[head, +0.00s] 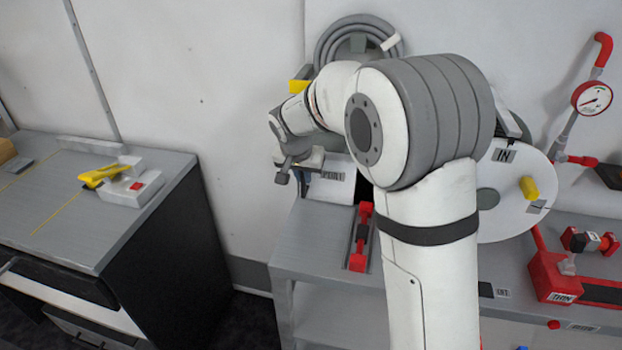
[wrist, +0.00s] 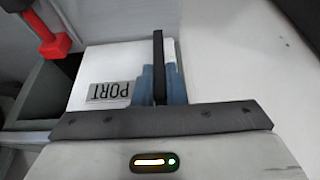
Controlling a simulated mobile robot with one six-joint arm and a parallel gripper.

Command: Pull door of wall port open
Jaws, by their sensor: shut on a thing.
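The wall port door is a white panel (wrist: 88,68) with an upside-down PORT label in the wrist view. In the head view, part of the white panel (head: 335,192) shows below and left of my arm. My gripper (wrist: 160,88) has its blue fingers on both sides of a dark upright handle bar (wrist: 158,48) at the panel's right part, and is shut on it. In the head view my gripper (head: 300,168) is at the panel's left side, and the handle is mostly hidden. A dark gap shows beside the panel; I cannot tell how far the door stands open.
A grey bench (head: 312,238) holds a red lever (head: 360,240), which also shows in the wrist view (wrist: 52,42). A white disc (head: 515,205) marked IN and a pressure gauge (head: 592,98) are at right. A coiled hose (head: 330,38) hangs behind. A grey cabinet (head: 150,220) stands left.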

